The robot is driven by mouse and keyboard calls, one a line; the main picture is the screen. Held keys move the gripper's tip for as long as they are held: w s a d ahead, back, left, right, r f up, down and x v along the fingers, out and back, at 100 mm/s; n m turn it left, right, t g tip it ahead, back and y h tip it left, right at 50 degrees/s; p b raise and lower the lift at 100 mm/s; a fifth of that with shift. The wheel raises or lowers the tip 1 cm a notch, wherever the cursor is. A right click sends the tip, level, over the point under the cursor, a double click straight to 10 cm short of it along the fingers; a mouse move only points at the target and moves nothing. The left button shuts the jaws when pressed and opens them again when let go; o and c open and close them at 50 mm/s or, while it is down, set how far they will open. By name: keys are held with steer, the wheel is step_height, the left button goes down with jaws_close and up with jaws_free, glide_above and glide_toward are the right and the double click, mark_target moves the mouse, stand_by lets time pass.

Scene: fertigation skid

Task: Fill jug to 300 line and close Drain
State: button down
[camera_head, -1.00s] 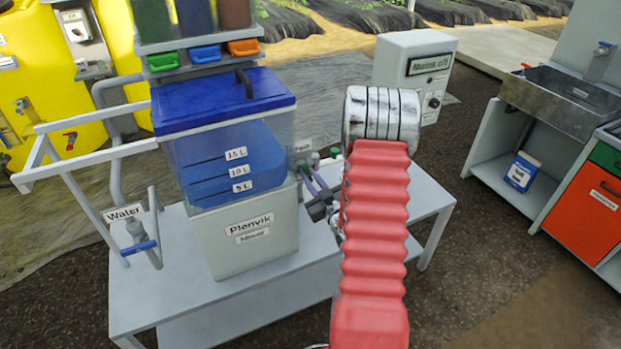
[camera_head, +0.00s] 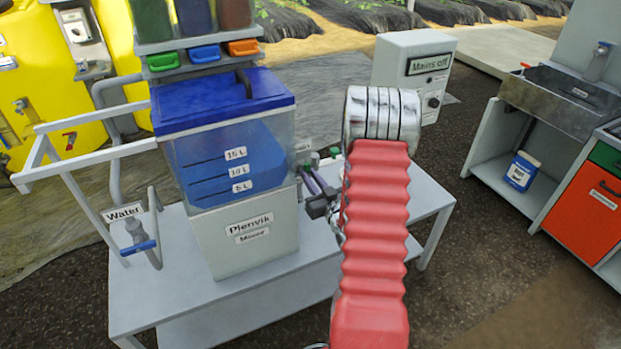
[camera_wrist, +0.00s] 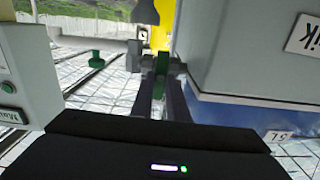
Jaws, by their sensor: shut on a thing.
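The Plenvik mixer (camera_head: 243,240) stands on a grey bench, its clear tank (camera_head: 230,165) holding blue liquid beside level marks 5 L, 10 L and 15 L. At its right side, my gripper (camera_wrist: 160,72) is shut on a green part (camera_wrist: 160,84), seen edge-on between the dark fingers in the wrist view. I cannot read a Drain label on it. In the head view the fingers are mostly hidden behind my red arm. A pipe labelled Water (camera_head: 124,212) with a blue-handled valve (camera_head: 139,247) is at the mixer's left. I cannot identify a jug or its 300 line.
A Mains off box (camera_head: 408,75) stands behind my arm. At right are a sink (camera_head: 560,102), a blue-and-white container (camera_head: 522,171) beneath it, and an orange cabinet door (camera_head: 577,205). Yellow tanks (camera_head: 75,85) stand at left. The bench's front right is partly clear.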

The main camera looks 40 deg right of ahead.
steer(key=shift+a, duration=0.1)
steer(key=c, duration=1.7)
jaws_free()
steer(key=shift+s, duration=0.1)
steer(key=v, duration=1.3)
steer(key=shift+s, duration=0.25)
